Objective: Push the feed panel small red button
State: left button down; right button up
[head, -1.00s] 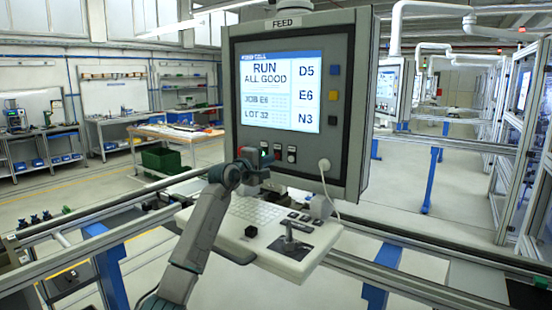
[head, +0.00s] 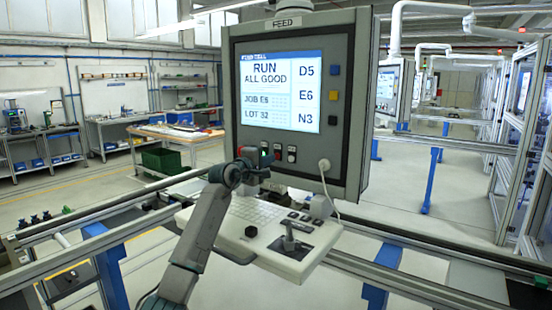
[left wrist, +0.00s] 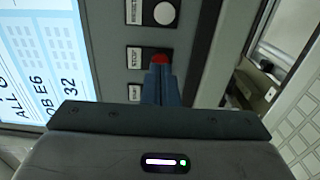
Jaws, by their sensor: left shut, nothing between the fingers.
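The feed panel (head: 350,110) is a grey box labelled FEED, with a lit screen (head: 280,90) reading RUN ALL GOOD. A row of small buttons lies below the screen. In the left wrist view the small red button (left wrist: 160,58) shows just past the fingertips, partly covered by them. My left gripper (left wrist: 161,72) is shut and empty, its blue-grey fingers pointing at the red button. I cannot tell whether they touch it. In the head view my left gripper (head: 258,166) is at the panel's lower left edge. My right gripper is not in view.
A keyboard shelf (head: 290,262) with a joystick juts out below the panel. A white cable plug (head: 324,164) hangs at the panel's lower right. A white round button (left wrist: 165,13) sits beside the red one. Rails (head: 430,290) run along both sides.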

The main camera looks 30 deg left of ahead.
pick_arm(q)
jog(key=shift+w, duration=1)
dwell(0.3)
jog(key=shift+s+a+b, duration=0.15)
jog(key=shift+s+b, duration=0.3)
jog(key=shift+s, duration=2.05)
